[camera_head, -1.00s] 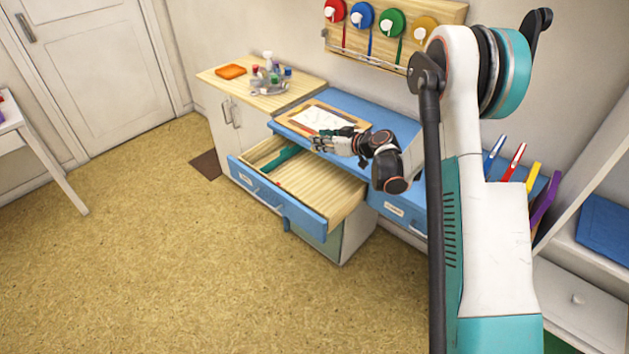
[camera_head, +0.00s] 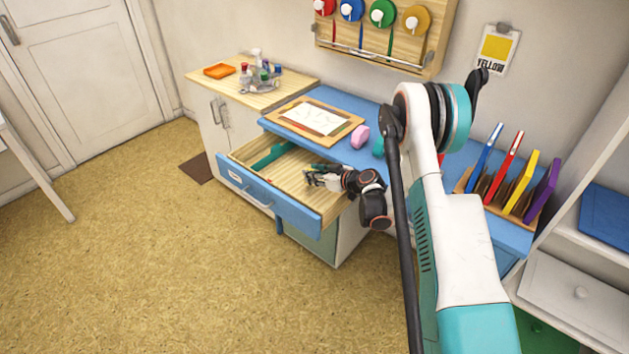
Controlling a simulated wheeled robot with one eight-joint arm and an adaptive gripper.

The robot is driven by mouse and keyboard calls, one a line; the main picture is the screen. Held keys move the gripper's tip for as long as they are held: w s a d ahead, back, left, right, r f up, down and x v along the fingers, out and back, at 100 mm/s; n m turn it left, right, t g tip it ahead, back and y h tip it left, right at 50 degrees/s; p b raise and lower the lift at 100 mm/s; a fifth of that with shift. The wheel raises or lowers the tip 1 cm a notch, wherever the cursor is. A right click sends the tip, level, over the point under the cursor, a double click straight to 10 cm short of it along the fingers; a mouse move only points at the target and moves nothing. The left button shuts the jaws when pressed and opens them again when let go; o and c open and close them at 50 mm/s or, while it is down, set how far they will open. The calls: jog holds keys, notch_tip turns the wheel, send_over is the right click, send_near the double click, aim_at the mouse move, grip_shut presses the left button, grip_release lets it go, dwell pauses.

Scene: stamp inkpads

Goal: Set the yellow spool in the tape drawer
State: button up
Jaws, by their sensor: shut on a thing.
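A wide drawer (camera_head: 290,212) with a blue front stands open below the blue desk. Its small label is too small to read, so I cannot tell if it is the tape drawer. My gripper (camera_head: 309,178) is over the right part of the drawer's interior, fingers pointing left. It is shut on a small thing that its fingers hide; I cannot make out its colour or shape.
A teal thing (camera_head: 270,158) lies at the drawer's left. The desktop (camera_head: 345,103) above holds a board with paper (camera_head: 313,117) and a pink object (camera_head: 360,136). Coloured upright pads (camera_head: 520,183) stand at right. The floor in front is clear.

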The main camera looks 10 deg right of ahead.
aim_at(315, 192)
jog(key=shift+f, duration=0.95)
jog(key=shift+f, duration=0.6)
jog(key=o, duration=0.9)
jog(key=shift+r, duration=0.15)
jog(key=shift+r, duration=0.3)
jog(key=shift+v, duration=6.05)
jog(key=shift+r, duration=0.2)
